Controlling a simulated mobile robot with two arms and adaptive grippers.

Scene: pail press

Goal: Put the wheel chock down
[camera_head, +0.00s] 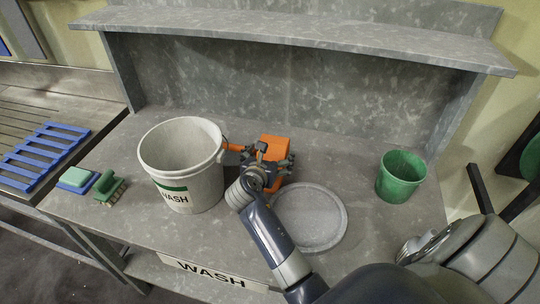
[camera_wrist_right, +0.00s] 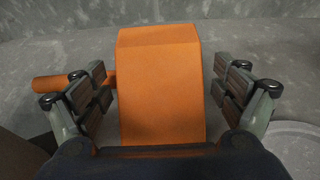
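The orange wheel chock (camera_head: 272,147) is on or just above the grey bench, behind the round grey lid and right of the white WASH pail (camera_head: 188,165). Its handle points left, towards the pail. In the right wrist view the chock (camera_wrist_right: 160,90) fills the middle, between the fingers of my right gripper (camera_wrist_right: 165,90). My left gripper is out of view.
The round grey lid (camera_head: 312,218) lies in front of the chock. A green bucket (camera_head: 401,176) stands at the right. A green brush (camera_head: 109,188) and a sponge (camera_head: 77,177) lie at the left. A shelf (camera_head: 300,30) overhangs the back. Bench between lid and bucket is clear.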

